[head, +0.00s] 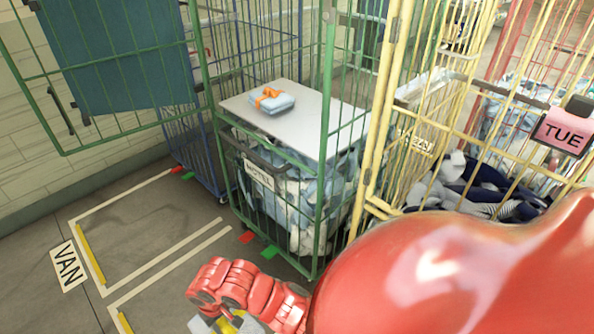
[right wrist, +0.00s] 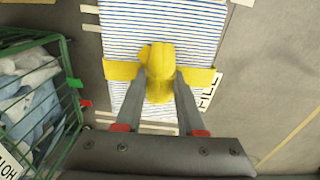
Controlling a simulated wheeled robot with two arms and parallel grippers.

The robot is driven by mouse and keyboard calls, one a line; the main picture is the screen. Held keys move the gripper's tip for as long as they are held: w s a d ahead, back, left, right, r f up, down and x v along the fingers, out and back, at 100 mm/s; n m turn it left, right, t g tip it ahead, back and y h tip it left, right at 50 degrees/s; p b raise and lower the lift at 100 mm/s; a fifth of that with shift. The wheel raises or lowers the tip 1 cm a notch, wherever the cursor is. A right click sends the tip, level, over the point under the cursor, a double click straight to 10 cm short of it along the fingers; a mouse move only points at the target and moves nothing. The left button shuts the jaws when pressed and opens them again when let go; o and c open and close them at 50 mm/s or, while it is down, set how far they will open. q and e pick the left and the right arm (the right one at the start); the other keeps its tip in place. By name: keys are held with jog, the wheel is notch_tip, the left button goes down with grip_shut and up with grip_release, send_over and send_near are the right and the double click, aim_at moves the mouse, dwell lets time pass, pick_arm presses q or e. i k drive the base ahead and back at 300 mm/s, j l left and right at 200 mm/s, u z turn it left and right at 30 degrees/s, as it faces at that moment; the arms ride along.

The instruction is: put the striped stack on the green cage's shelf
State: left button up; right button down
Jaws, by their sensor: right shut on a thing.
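The striped stack (right wrist: 125,30) is white with blue stripes and has a yellow band and knot (right wrist: 160,70). My right gripper (right wrist: 161,85) is shut on the yellow knot, with the stack beneath its fingers over the grey floor. In the head view my right gripper (head: 228,323) is at the bottom edge, in front of and below the green cage; most of the stack is out of frame there. The green cage (head: 326,150) has a pale shelf (head: 320,125) above a load of blue and white laundry. My left gripper is not in view.
A blue folded bundle with an orange ribbon (head: 272,100) lies on the shelf's left part; the right part is bare. The green gate (head: 45,85) stands swung out left with a blue cloth. A yellow cage (head: 380,110) adjoins on the right. A VAN sign (head: 68,266) marks the floor.

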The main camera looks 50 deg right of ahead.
aim_at(317, 121)
jog(key=i+j+z, duration=0.15)
jog(key=z, duration=0.25)
jog(key=i+j+z, duration=0.25)
jog(key=z, duration=0.2)
jog(key=i+j+z, duration=0.25)
jog(key=z, duration=0.15)
jog(key=i+j+z, duration=0.1)
jog(key=j+z, duration=0.35)
